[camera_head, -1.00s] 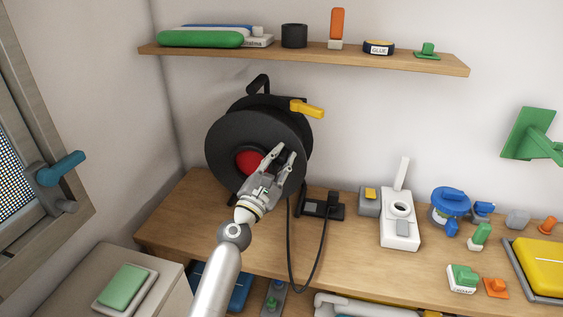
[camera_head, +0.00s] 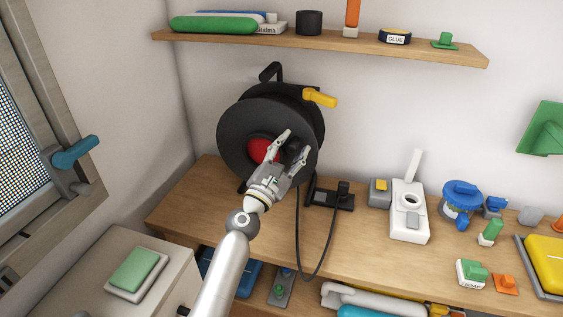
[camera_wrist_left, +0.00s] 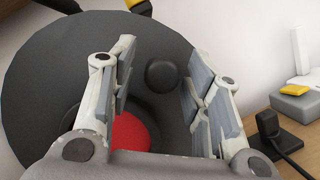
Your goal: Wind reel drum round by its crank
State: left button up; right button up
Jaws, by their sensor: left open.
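The reel drum (camera_head: 240,128) is a large black disc with a red hub (camera_head: 261,150), standing on the wooden bench against the wall. Its crank knob (camera_wrist_left: 162,74) is a dark round knob on the drum face; in the head view the knob (camera_head: 294,144) shows near the fingertips. My left gripper (camera_head: 294,142) is open in front of the drum. In the left wrist view its fingers (camera_wrist_left: 158,65) stand apart on either side of the knob, with visible gaps. Whether the fingertips reach past the knob's depth I cannot tell. My right gripper is not in view.
A black cable (camera_head: 322,255) hangs from the reel to a dark plug block (camera_head: 329,196). A yellow lever (camera_head: 320,97) juts out at the reel's upper right. A white device (camera_head: 408,212) stands on the bench to the right. A shelf (camera_head: 330,45) runs above.

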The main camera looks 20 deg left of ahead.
pick_arm(q)
jog(key=v, duration=1.1)
jog(key=shift+s, duration=0.25)
